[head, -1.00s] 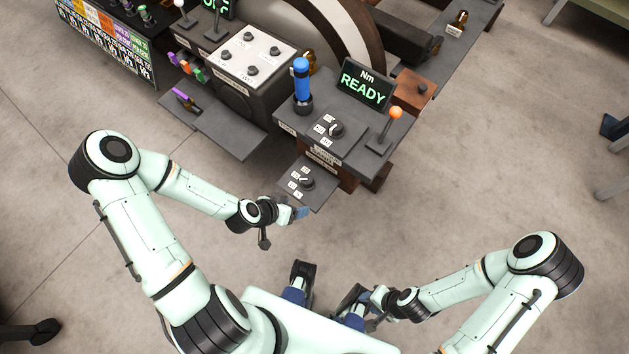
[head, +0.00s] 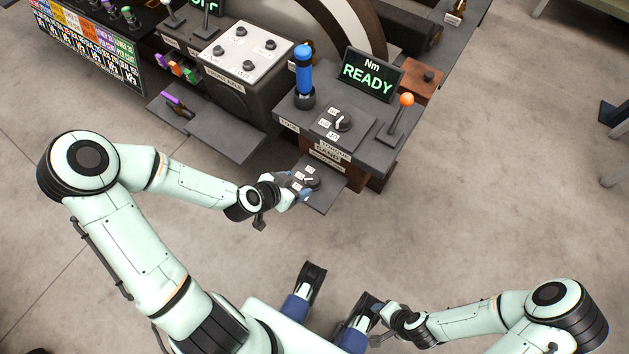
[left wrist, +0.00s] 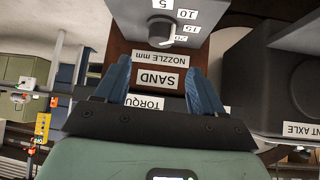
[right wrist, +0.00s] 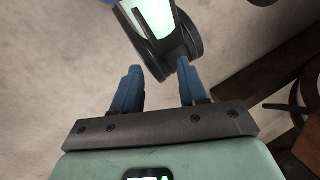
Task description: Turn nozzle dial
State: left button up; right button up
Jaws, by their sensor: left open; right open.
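The nozzle dial (left wrist: 160,28) is a dark round knob on a grey plate, with numbers beside it and a "NOZZLE mm" label (left wrist: 165,58) below. The labels appear upside down in the left wrist view. In the head view the dial (head: 312,179) sits on a low shelf at the front of the sand and torque stand. My left gripper (head: 299,188) is open at the shelf's left edge. Its blue fingers (left wrist: 161,82) straddle the view of the "SAND" label, with the dial beyond them and apart from them. My right gripper (right wrist: 158,88) is open and empty over the floor.
Above the shelf, the torque stand carries another dial (head: 343,121), a blue handle (head: 304,75), an orange-knobbed lever (head: 406,100) and a READY display (head: 368,76). A grey side shelf (head: 225,133) lies left of the stand. The floor right of the stand is clear.

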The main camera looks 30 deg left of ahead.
aim_at(313, 179)
pick_arm(q)
jog(key=b+x, duration=0.4)
jog(key=x, duration=0.5)
jog(key=shift+w+f, duration=0.1)
jog(key=shift+f, duration=0.05)
jog(key=shift+w+d+f+b, duration=0.15)
jog(key=shift+w+f+b, duration=0.3)
jog(key=shift+w+b, duration=0.1)
pick_arm(e)
jog(key=w+d+f+t+h, duration=0.1)
jog(key=w+d+f+t, duration=0.1)
jog(key=w+d+f, duration=0.2)
jog(key=shift+w+d+f+m, duration=0.15)
jog(key=shift+w+f+m, duration=0.15)
jog(key=shift+w+f, duration=1.3)
jog(key=shift+w+r, duration=0.1)
jog(key=shift+r, duration=0.05)
pick_arm(q)
jog(key=c, duration=1)
